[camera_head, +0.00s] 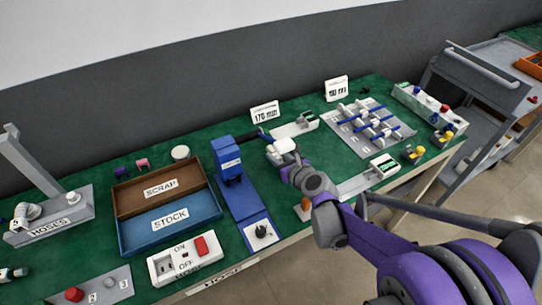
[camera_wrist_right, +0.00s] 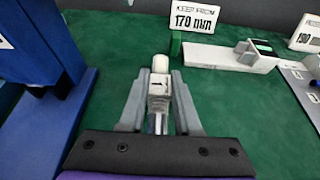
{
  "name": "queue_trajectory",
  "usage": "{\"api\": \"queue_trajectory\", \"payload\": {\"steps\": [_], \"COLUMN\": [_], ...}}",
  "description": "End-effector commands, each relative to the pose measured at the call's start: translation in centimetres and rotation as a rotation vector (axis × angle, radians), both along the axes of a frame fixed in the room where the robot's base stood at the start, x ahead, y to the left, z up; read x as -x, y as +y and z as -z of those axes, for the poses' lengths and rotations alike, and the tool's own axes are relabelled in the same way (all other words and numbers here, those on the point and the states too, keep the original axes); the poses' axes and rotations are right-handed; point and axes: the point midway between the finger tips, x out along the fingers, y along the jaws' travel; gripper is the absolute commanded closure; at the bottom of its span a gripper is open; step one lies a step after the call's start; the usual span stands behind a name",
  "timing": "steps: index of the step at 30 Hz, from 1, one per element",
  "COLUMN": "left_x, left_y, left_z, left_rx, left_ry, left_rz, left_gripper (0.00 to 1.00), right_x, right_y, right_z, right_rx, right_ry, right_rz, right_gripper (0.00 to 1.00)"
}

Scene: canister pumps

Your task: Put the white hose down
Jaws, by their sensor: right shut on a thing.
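My right gripper (camera_head: 281,160) is over the green bench, just right of the blue press. In the right wrist view its two grey fingers (camera_wrist_right: 158,100) are shut on a short white piece, the white hose (camera_wrist_right: 160,64), with a dark mark on its side. The hose points away from the wrist, its rounded white end beyond the fingertips. In the head view the white hose (camera_head: 285,145) shows at the fingertips. I cannot tell whether it touches the bench. My left gripper is not in view.
The blue press (camera_head: 229,165) stands close on the left, beside the scrap and stock tray (camera_head: 118,225). A HOSES stand (camera_head: 75,213) is at far left. A "170 mm" sign (camera_head: 264,112) and a white gauge block (camera_head: 290,129) lie behind.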

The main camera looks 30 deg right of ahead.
Motion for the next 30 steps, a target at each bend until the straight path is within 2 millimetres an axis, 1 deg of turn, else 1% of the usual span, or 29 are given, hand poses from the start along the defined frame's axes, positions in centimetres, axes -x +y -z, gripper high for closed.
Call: {"api": "queue_trajectory", "payload": {"steps": [2,6,9,18,22,23,27,28,30], "left_x": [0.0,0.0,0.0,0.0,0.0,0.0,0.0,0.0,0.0], "left_y": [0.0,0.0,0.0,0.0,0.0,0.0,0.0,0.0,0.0], "left_z": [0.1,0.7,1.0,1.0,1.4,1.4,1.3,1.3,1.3], "left_rx": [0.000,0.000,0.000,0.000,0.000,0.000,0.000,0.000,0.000], "left_ry": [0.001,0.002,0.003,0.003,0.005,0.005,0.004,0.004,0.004], "left_rz": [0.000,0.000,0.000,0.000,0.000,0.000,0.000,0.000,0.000], "left_gripper": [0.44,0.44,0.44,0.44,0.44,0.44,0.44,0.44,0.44], "right_x": [-0.6,-2.4,-3.1,-3.3,-3.3,-3.3,-3.3,-3.3,-3.3], "right_y": [0.0,0.1,0.2,0.1,0.1,0.1,0.1,0.1,0.1], "right_z": [0.3,1.5,2.3,2.4,2.9,2.9,2.8,2.8,2.8], "right_rx": [0.001,-0.001,0.000,0.000,0.000,0.000,0.000,0.000,0.000], "right_ry": [0.000,0.001,0.000,0.000,0.000,0.000,0.000,0.000,0.000], "right_rz": [0.000,-0.002,-0.001,0.000,0.000,0.000,0.000,0.000,0.000], "right_gripper": [1.00,1.00,1.00,1.00,1.00,0.67,0.41,0.38,0.38]}}
